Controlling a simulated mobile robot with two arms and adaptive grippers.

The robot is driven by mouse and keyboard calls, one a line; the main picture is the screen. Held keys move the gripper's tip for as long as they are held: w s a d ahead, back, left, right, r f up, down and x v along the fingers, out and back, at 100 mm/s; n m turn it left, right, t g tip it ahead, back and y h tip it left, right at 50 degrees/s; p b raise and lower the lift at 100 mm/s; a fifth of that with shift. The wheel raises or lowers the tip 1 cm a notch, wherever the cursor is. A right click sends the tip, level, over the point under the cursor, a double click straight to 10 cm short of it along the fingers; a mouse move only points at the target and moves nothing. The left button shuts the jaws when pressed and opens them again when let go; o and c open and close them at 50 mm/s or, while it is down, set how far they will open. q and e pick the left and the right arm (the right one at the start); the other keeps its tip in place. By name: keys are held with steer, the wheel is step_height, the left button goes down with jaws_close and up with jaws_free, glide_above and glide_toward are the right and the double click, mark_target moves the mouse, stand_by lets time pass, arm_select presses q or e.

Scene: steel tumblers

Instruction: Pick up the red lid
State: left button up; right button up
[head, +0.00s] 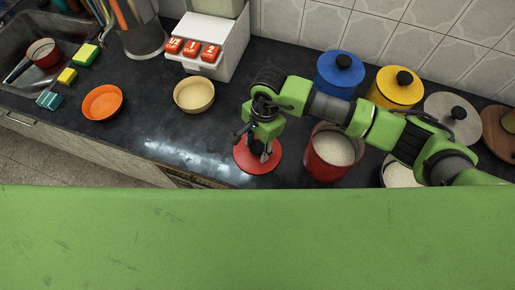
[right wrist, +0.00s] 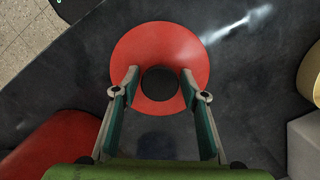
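The red lid (head: 256,169) lies flat on the dark counter, left of the open red canister (head: 318,165), which holds something pale. In the right wrist view the lid (right wrist: 160,38) shows as a red disc with a round black knob (right wrist: 159,84) at its middle. My right gripper (head: 266,152) is over the lid. In the right wrist view its fingers (right wrist: 160,74) are apart, one on each side of the knob, with a gap on both sides. How far the fingertips are above the lid I cannot tell. My left gripper is not in view.
Blue (head: 340,73) and yellow (head: 396,87) canisters, both lidded, stand behind my right arm. A grey lid (head: 436,107) is right of them. A cream bowl (head: 194,95) and an orange bowl (head: 102,103) are to the left. The counter left of the red lid is clear.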

steer(key=c, duration=0.6)
